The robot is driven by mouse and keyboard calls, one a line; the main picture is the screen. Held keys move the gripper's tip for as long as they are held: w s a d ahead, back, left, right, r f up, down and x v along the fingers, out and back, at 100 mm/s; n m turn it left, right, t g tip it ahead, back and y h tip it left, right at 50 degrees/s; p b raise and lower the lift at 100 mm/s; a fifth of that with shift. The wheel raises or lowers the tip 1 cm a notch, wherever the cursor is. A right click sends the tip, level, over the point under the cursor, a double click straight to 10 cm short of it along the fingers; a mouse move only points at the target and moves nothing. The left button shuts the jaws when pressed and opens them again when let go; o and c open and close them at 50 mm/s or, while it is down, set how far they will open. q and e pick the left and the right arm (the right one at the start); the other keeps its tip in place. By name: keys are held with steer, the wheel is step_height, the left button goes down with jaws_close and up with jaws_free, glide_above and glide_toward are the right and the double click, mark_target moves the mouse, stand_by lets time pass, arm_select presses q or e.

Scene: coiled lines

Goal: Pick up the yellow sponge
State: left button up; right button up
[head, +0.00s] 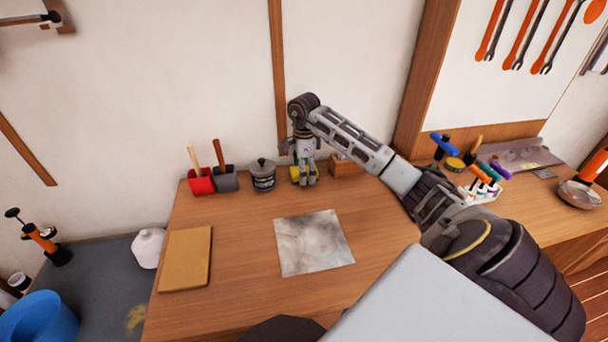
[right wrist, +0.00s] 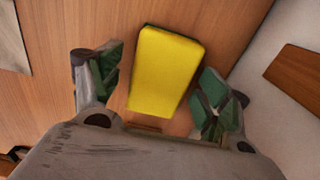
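The yellow sponge (right wrist: 165,72) lies on the wooden table, with a dark green layer showing along its edge. In the right wrist view it sits between the two fingers of my right gripper (right wrist: 158,95), which is open with a gap on both sides. In the head view my right gripper (head: 304,174) points down near the back edge of the table, and the sponge (head: 294,174) is mostly hidden behind its fingers. My left gripper is not in view.
A dark lidded pot (head: 263,177) stands left of the sponge, and a brown wooden block (head: 345,166) stands right of it. Red (head: 201,182) and grey (head: 225,180) holders stand further left. A grey sheet (head: 313,243) and a tan board (head: 185,258) lie nearer. The wall is close behind.

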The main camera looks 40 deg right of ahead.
steer(key=c, duration=0.9)
steer(key=shift+r+p, duration=0.3)
steer(key=shift+r, duration=4.7)
steer(key=shift+o, duration=1.4)
steer(key=shift+a, duration=0.1)
steer(key=c, duration=0.3)
